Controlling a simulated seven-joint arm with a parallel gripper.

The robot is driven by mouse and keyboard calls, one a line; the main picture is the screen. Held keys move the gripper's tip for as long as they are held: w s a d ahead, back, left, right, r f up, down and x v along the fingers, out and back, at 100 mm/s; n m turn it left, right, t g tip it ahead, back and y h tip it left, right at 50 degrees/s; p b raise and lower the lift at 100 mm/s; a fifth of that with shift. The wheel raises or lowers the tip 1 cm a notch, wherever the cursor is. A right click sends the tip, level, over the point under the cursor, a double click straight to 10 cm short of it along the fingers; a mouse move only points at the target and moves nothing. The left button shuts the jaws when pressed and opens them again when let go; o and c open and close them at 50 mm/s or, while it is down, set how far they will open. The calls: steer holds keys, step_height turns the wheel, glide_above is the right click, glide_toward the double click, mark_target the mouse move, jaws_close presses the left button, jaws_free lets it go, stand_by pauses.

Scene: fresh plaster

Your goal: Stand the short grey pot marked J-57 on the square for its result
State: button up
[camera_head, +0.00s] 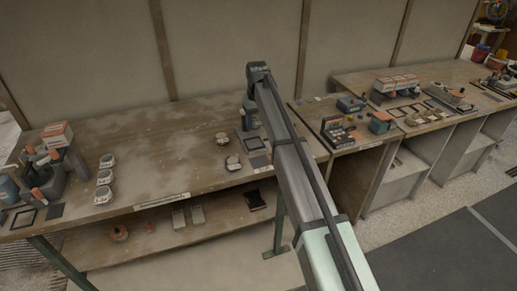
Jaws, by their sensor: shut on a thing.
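My arm reaches across the worktop. My gripper (250,108) hangs below the wrist at the back right of the long wooden table, small and partly hidden by the arm. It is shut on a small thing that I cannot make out. Below it is a grey-green device (250,122). In front lie a dark-framed square (255,143) and a plain dark square (260,161). Two short, pale round pots, one farther back (222,138) and one nearer (233,163), stand left of these squares. No marking J-57 is legible.
A second bench (345,148) at right is crowded. The table's middle (165,140) is clear.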

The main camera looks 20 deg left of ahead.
steer(key=s+d+f, duration=0.1)
steer(key=s+d, duration=0.5)
steer(key=s, duration=0.1)
steer(key=shift+a+f, duration=0.2)
steer(key=shift+f, duration=4.65)
steer(key=shift+f, duration=0.15)
steer(key=o, duration=1.2)
step_height(320, 180, up, 12)
steer(key=shift+r, duration=0.15)
steer(key=shift+d, duration=0.1)
